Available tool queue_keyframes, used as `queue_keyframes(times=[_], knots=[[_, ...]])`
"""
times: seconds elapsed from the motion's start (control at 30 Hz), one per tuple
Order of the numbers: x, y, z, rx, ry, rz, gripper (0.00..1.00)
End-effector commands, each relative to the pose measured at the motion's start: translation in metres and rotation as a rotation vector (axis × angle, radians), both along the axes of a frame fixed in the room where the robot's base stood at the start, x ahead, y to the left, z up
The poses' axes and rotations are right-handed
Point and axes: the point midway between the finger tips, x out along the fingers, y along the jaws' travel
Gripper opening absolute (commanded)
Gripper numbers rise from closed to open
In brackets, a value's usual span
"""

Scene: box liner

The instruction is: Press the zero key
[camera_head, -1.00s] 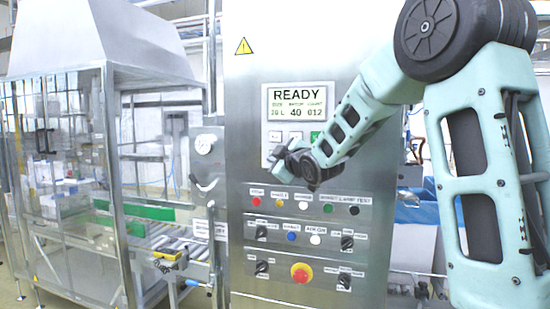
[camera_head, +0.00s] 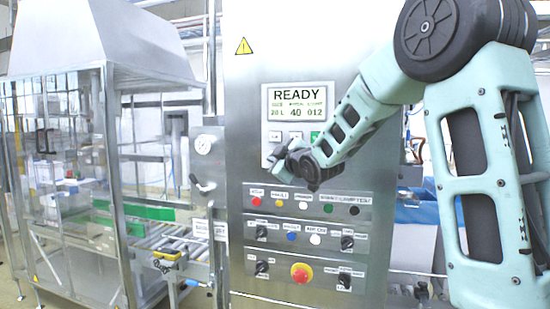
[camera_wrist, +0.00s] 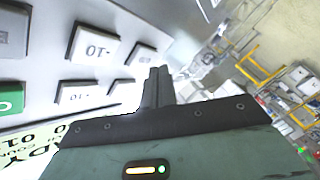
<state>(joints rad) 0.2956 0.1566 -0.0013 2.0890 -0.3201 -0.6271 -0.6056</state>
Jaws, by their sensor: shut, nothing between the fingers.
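My gripper (camera_head: 276,157) is in front of the key block below the READY display (camera_head: 296,103) on the steel cabinet. In the wrist view its narrow fingers (camera_wrist: 157,72) are together and empty. They point at the panel, close to a pale key (camera_wrist: 141,54) whose label I cannot read. A key marked -10 (camera_wrist: 95,47) lies to its left, and another light key (camera_wrist: 82,94) is below that one. I cannot tell which key is the zero key. I cannot tell whether the fingertips touch the panel.
A green key (camera_wrist: 9,98) and a grey key (camera_wrist: 12,30) are at the wrist view's left edge. Below my gripper are a row of coloured buttons and lamps, several rotary switches and a red emergency stop (camera_head: 301,273). A glazed machine with a roller conveyor stands left.

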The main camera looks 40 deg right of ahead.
Motion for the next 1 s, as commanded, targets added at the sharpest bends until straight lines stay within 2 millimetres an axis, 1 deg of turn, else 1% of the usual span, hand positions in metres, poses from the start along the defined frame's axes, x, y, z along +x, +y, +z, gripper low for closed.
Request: queue_keyframes(times=[0.17, 0.5, 1.0], knots=[[0.0002, -0.0002, -0.0001, 0.000, 0.000, 0.000, 0.00], [0.0052, -0.0068, -0.0001, -0.001, 0.000, 0.000, 0.00], [0.0063, -0.0083, 0.0002, 0.000, 0.000, 0.000, 0.00]])
